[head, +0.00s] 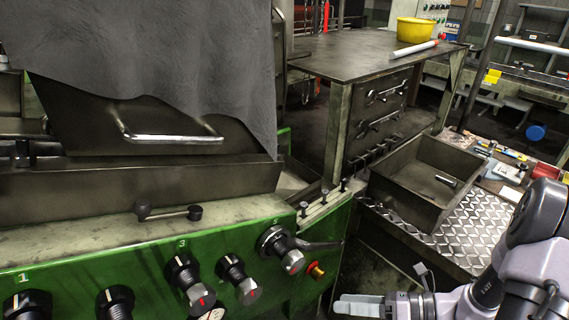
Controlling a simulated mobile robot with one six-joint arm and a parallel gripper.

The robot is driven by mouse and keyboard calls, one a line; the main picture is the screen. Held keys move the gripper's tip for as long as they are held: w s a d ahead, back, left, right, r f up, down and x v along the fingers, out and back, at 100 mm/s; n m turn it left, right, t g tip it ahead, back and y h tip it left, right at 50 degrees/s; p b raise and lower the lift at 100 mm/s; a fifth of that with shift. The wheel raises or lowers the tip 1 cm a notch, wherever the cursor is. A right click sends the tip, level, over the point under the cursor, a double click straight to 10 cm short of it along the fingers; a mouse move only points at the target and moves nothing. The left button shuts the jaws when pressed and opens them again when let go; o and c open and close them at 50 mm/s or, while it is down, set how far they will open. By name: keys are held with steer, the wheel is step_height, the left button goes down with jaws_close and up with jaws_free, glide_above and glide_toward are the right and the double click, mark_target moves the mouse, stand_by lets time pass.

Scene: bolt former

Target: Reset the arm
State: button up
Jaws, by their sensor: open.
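My gripper (345,306) shows at the bottom edge of the head view, pointing left. Its pale grey fingers are seen from the side and overlap, so the gap between them is hard to see. It is open, and I see nothing held in it. My grey arm comes in from the lower right corner. The gripper is in front of and to the right of the green machine panel (140,270), apart from its knobs as far as I can tell.
A metal bin (400,207) stands on diamond plate (460,232) above my gripper in the picture. A dark bench (345,52) carries a yellow bowl (415,31) and a white tube (414,49).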

steer(key=s+a+r+n+h+b, duration=0.1)
steer(key=s+a+r+n+h, duration=0.1)
steer(key=n, duration=0.7)
steer(key=s+a+r+n+h+b, duration=0.1)
steer(key=s+a+r+n+h, duration=0.2)
steer(key=r+n, duration=0.6)
steer(key=s+a+r+n+t+h+b, duration=0.1)
steer(key=s+a+r+n+h, duration=0.1)
steer(key=s+r+n+h, duration=0.3)
steer(key=n+h, duration=0.2)
steer(key=n, duration=0.2)
steer(key=shift+s+a+r+b, duration=0.15)
steer(key=shift+s+b, duration=0.15)
